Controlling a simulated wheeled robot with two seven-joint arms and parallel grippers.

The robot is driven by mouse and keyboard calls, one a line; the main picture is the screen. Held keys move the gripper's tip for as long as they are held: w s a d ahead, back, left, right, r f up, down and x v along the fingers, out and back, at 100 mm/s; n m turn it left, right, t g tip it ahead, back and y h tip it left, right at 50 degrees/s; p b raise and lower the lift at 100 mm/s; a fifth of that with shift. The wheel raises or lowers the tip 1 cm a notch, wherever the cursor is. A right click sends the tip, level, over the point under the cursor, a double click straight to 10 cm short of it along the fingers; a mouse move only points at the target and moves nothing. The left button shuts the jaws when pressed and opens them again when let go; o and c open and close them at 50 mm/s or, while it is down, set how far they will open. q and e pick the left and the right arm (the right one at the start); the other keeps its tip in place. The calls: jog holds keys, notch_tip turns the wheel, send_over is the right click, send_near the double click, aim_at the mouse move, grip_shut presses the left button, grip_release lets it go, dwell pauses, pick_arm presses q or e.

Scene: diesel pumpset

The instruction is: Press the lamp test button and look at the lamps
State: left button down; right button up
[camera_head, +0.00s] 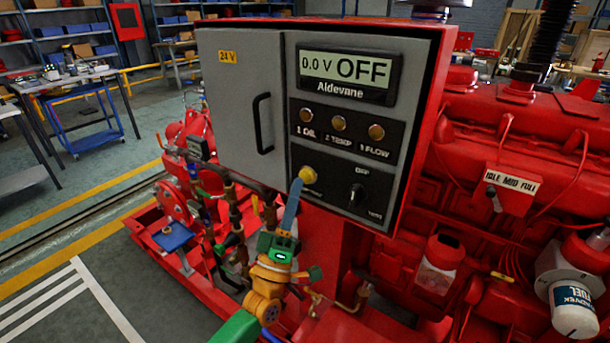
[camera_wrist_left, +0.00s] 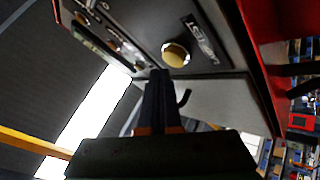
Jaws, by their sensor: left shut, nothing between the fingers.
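The red control box has a black panel (camera_head: 329,161) with a yellow round button (camera_head: 308,174) at its lower left. The button also shows in the left wrist view (camera_wrist_left: 176,54), beside lettering that ends in "TEST". My left gripper (camera_head: 297,184) is shut and empty, its blue fingertips at the button's lower left edge. In the wrist view the fingertips (camera_wrist_left: 160,73) are just below the button; I cannot tell whether they touch. Three lamps, oil (camera_head: 305,115), temp (camera_head: 339,123) and flow (camera_head: 376,131), look dull amber, without clear glow. My right gripper is not in view.
The display (camera_head: 346,75) reads 0.0 V OFF. A black rotary switch (camera_head: 357,194) sits right of the button. A grey door (camera_head: 240,105) with a black handle is at left. Red engine parts and pipes crowd below and right; open floor lies at left.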

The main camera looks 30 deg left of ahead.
pick_arm(q)
jog(key=s+p, duration=0.2)
jog(key=s, duration=0.3)
jog(key=shift+a, duration=0.2)
jog(key=shift+f, duration=0.1)
dwell(0.6)
